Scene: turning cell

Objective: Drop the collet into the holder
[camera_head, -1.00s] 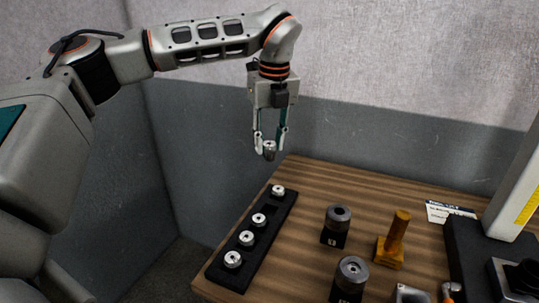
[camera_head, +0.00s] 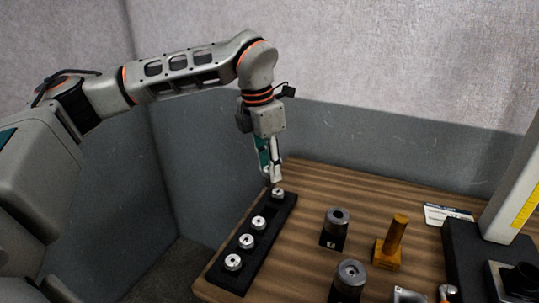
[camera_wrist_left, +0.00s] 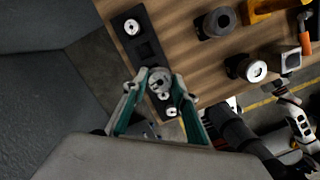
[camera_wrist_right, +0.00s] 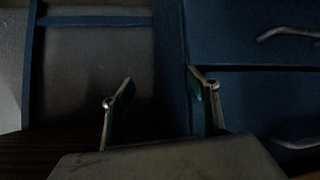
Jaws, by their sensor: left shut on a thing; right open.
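My left gripper (camera_head: 269,180) points down over the far end of the black collet rack (camera_head: 263,258). It is shut on a silver ring-shaped collet (camera_wrist_left: 158,80), seen between the fingertips in the left wrist view; in the head view the fingers mostly hide it. Several silver collets, one of them this collet (camera_head: 259,222), sit in the rack. Two dark cylindrical holders on black blocks stand right of the rack: a far one (camera_head: 337,218) and a near one (camera_head: 350,272). Which one is meant, I cannot tell. My right gripper (camera_wrist_right: 160,94) is open and empty.
A yellow-brown post on a block (camera_head: 391,245) stands right of the holders. A white label card (camera_head: 449,215) and a grey machine with a black base (camera_head: 462,256) are at the right. The wooden table (camera_head: 304,188) is clear between rack and holders. Blue drawers (camera_wrist_right: 245,95) face my right wrist.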

